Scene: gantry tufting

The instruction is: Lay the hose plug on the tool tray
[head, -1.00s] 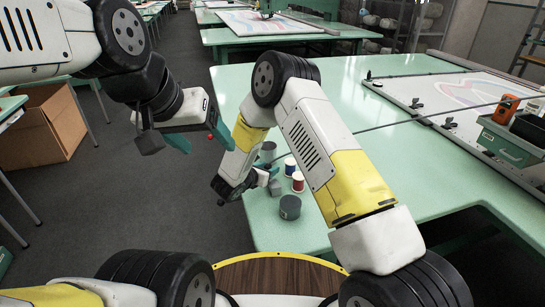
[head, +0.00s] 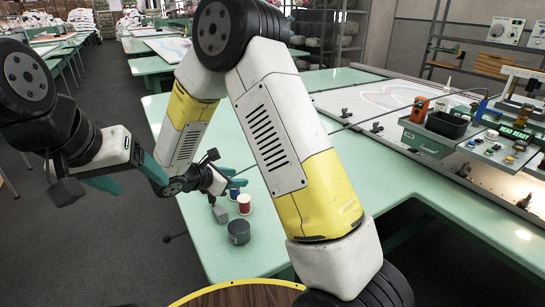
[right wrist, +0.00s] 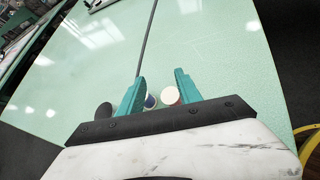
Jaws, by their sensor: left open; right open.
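I cannot tell surely which piece is the hose plug. A dark grey cylinder (head: 239,232) and a small lighter grey piece (head: 220,213) stand near the table's front corner, by a red spool (head: 244,204) and a blue spool (head: 234,193). My right gripper (head: 237,178) is open just above and behind the spools; in the right wrist view its fingers (right wrist: 159,92) frame two spool tops, apparently without a grip. My left gripper (head: 130,176) is open and empty over the aisle. A green tray-like box (head: 427,143), possibly the tool tray, is at the right.
The box bears an orange tool (head: 419,109) and a black bin (head: 446,124). A control panel (head: 505,140) adjoins it. The table's middle is mostly clear.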

